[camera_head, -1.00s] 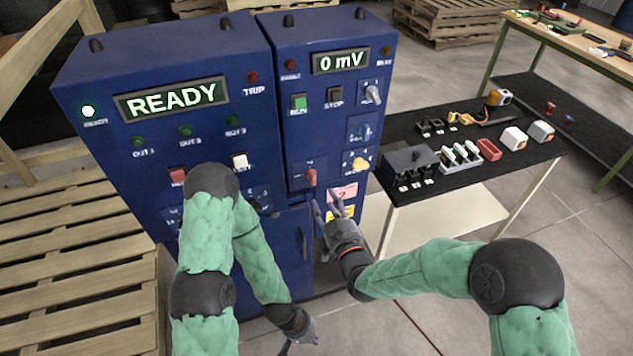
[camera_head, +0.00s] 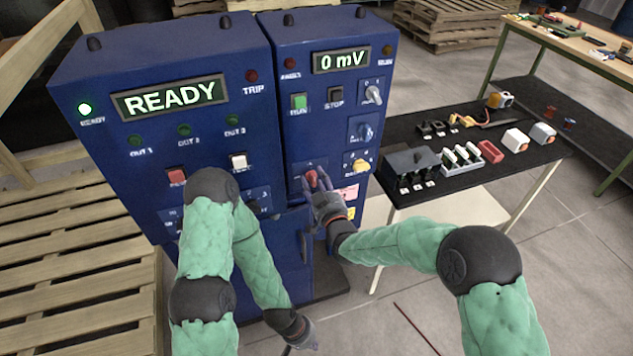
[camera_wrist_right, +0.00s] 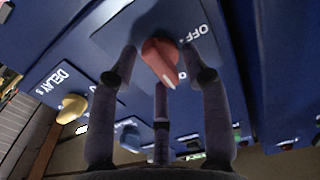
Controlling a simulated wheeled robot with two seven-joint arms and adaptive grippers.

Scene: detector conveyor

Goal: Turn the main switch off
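The main switch is a red rotary knob (camera_head: 311,179) low on the right blue cabinet. It also shows in the right wrist view (camera_wrist_right: 159,55), with a white pointer mark and an OFF label beside it; the mark points away from that label. My right gripper (camera_head: 319,186) is at the knob. In the right wrist view its fingers (camera_wrist_right: 160,66) are spread, one on each side of the knob and one below; I cannot tell whether they touch it. My left gripper (camera_head: 303,335) hangs low before the cabinets, its fingers too small to read.
The left cabinet's display (camera_head: 170,98) reads READY with a green lamp lit; the right display (camera_head: 341,60) reads 0 mV. A yellow DELAY knob (camera_wrist_right: 72,108) sits close to the switch. A black table (camera_head: 450,190) with several parts stands right. A wooden pallet (camera_head: 75,260) lies left.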

